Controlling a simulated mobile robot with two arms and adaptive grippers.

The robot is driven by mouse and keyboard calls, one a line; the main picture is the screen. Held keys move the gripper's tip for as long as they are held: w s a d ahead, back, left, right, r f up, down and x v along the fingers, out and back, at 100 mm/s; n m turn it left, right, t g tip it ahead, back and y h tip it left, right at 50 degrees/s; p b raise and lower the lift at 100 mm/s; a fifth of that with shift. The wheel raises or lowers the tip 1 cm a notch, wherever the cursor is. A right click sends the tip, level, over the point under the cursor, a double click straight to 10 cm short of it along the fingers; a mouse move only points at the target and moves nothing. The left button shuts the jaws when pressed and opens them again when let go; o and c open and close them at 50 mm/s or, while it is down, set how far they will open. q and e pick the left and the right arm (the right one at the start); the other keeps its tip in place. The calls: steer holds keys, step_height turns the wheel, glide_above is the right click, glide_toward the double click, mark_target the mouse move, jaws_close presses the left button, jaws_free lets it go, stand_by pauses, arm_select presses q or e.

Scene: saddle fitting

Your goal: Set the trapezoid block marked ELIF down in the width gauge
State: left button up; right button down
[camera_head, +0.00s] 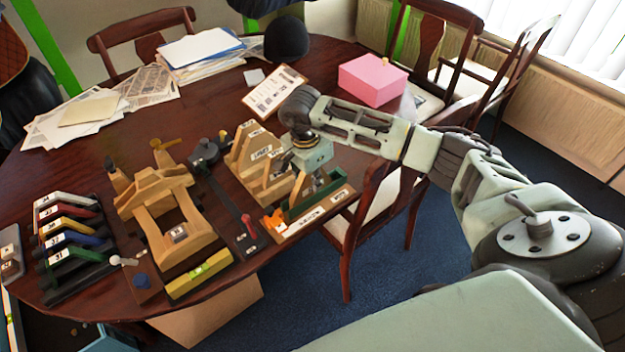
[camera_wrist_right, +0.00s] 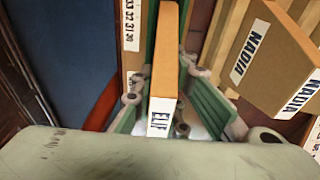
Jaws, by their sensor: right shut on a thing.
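My right gripper (camera_head: 305,172) is low over the width gauge (camera_head: 328,205), near the table's front right edge. In the right wrist view it is shut on the ELIF block (camera_wrist_right: 166,55), a long tan piece with its white ELIF label towards the camera. Green strips run along both sides of the block, and a white number scale (camera_wrist_right: 131,25) lies beside it. The block looks lined up lengthwise with the gauge; I cannot tell whether it touches the bottom. My left gripper is not in view.
A NADIA block (camera_wrist_right: 268,58) stands close on the right in the wrist view, among the tan blocks in the rack (camera_head: 250,160). A wooden saddle frame (camera_head: 165,205), coloured bars (camera_head: 65,225), papers (camera_head: 90,110) and a pink box (camera_head: 373,80) share the table.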

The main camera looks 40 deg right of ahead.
steer(key=c, duration=1.7)
jaws_free()
steer(key=shift+o, duration=0.2)
steer(key=o, duration=0.4)
steer(key=shift+r+p, duration=1.5)
steer(key=shift+r, duration=1.05)
steer(key=shift+r, duration=0.1)
